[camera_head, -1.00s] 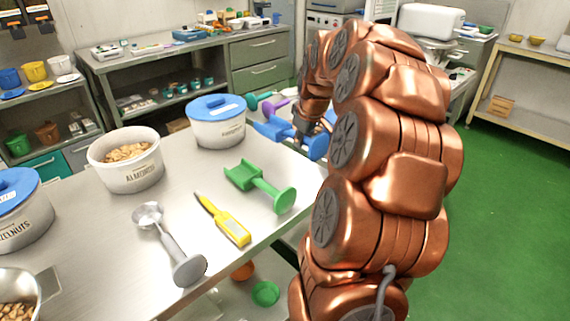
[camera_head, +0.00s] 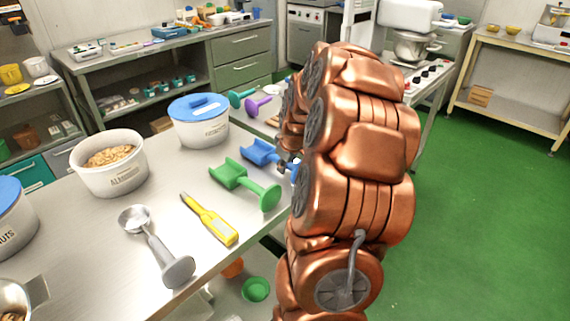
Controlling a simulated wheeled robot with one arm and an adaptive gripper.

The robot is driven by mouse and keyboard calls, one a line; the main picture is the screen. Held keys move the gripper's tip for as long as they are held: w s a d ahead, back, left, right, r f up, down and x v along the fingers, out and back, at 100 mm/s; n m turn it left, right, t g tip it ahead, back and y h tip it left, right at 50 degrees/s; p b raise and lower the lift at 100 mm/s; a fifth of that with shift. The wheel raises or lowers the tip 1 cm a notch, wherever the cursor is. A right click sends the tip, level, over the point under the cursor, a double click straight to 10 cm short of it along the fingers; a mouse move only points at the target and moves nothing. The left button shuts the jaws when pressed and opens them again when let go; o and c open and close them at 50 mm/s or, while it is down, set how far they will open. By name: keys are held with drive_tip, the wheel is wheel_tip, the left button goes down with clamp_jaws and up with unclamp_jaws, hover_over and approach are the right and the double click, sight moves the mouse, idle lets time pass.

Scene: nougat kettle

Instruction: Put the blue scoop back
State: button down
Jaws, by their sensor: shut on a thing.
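The blue scoop (camera_head: 258,152) is near the right edge of the steel table (camera_head: 95,232), just behind the green scoop (camera_head: 245,184). Its bowl points left and its handle runs right, partly hidden by my copper arm. My gripper (camera_head: 287,164) is at the scoop's handle, mostly hidden behind the arm, and is shut on it. I cannot tell whether the scoop touches the tabletop.
A grey metal scoop (camera_head: 155,246) and a yellow thermometer-like tool (camera_head: 209,219) lie in front of the green scoop. An almond tub (camera_head: 108,166) and a blue-lidded tub (camera_head: 201,124) stand behind. Teal (camera_head: 240,97) and purple (camera_head: 257,106) scoops lie beyond.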

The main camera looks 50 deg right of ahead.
drive_tip(key=shift+f, duration=0.2)
drive_tip(key=c, duration=1)
unclamp_jaws()
drive_tip(key=shift+r, duration=0.1)
drive_tip(key=shift+r, duration=0.15)
drive_tip(key=b+v, duration=0.1)
drive_tip(key=v, duration=1.1)
drive_tip(key=shift+b, duration=0.4)
